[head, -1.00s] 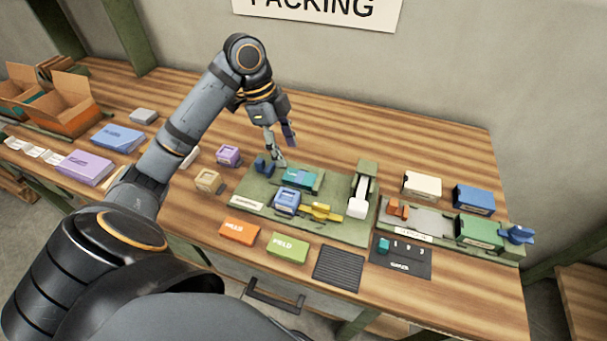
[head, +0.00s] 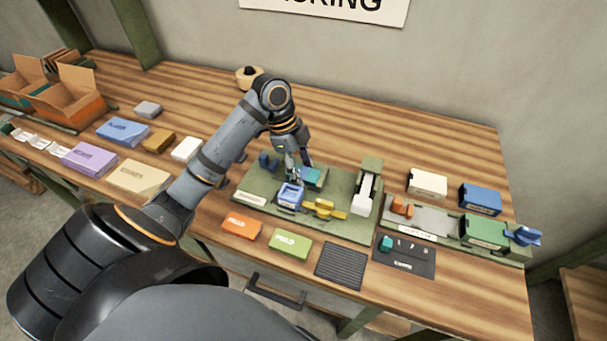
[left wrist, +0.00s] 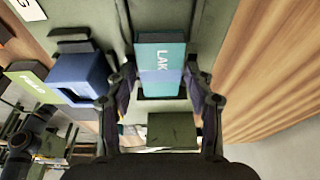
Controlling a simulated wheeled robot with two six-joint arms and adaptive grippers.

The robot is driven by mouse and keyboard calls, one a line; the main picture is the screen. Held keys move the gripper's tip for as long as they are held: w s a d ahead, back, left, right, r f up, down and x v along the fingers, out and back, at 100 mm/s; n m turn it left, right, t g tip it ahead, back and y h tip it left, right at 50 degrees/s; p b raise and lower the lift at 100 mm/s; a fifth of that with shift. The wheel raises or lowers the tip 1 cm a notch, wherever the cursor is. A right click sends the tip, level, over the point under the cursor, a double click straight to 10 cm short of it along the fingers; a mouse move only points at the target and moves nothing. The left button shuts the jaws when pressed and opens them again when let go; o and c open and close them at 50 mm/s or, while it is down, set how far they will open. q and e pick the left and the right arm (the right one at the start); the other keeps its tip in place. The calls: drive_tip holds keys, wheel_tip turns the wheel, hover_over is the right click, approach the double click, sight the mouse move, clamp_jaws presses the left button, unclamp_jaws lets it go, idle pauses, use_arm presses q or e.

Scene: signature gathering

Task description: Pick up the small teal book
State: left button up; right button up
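The small teal book (head: 311,176) lies in the green fixture (head: 350,228) at the middle of the table, partly covered by my left gripper in the head view. In the left wrist view the teal book (left wrist: 160,62) shows its "LAK" lettering between the fingers. My left gripper (head: 299,174) is over the fixture, pointing down. In the left wrist view my left gripper (left wrist: 160,78) has its fingers apart, one close to each side of the book's near end. I cannot tell whether they touch it.
A blue block (head: 290,195) and a yellow clamp (head: 323,208) sit close beside the book. A white-topped lever (head: 362,208) stands to the right. Orange (head: 242,225) and green (head: 290,244) books lie in front.

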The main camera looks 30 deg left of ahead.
use_arm(q)
drive_tip(key=c, duration=0.9)
